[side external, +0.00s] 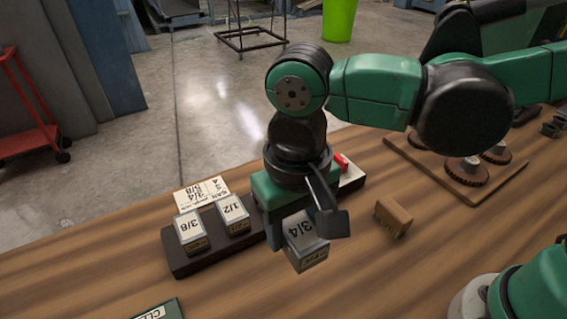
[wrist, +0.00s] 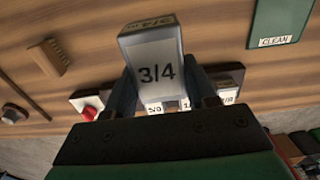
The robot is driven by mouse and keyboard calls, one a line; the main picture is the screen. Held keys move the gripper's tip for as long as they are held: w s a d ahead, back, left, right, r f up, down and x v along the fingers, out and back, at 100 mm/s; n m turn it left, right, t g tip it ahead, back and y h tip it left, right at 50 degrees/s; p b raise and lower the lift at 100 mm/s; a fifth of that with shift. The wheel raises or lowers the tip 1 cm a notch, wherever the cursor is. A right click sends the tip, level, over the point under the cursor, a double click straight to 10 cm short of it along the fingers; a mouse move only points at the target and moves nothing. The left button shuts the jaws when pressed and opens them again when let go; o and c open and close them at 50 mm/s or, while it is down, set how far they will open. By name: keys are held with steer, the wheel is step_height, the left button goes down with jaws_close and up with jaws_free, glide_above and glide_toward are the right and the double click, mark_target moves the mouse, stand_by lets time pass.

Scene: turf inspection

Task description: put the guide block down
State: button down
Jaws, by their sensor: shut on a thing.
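The guide block marked 3/4 (side external: 306,244) is a pale grey block with a white label. My gripper (side external: 300,228) is shut on it, with a dark finger on each side. In the wrist view the block (wrist: 156,72) sits between the fingers (wrist: 163,88), its 3/4 face toward the camera. In the side view it is tilted and at the front edge of the dark rack (side external: 183,264); I cannot tell whether it touches anything below. Blocks marked 3/8 (side external: 191,231) and 1/2 (side external: 233,214) stand on the rack. My gripper hides part of the rack.
A printed card (side external: 201,192) lies behind the rack. A red part (side external: 341,161) is at its right end. A small brown brush (side external: 393,215) lies to the right. A green CLEAN mat (side external: 160,311) is at the front. A board (side external: 450,178) holds round brown parts.

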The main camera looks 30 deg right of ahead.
mark_target(291, 284)
step_height(291, 284, down, 12)
stand_by(0.6)
steer(key=shift+f, duration=0.15)
steer(key=shift+c, duration=1.4)
jaws_free()
step_height(291, 284, up, 12)
steer(key=shift+r, duration=0.1)
steer(key=w+d+t, duration=0.2)
steer(key=d+t, duration=0.1)
steer(key=d, duration=0.7)
steer(key=w+d+r+t, duration=0.1)
steer(key=d+t, duration=0.3)
steer(key=d, duration=0.6)
steer(key=shift+w+r, duration=0.2)
steer(key=shift+w, duration=0.3)
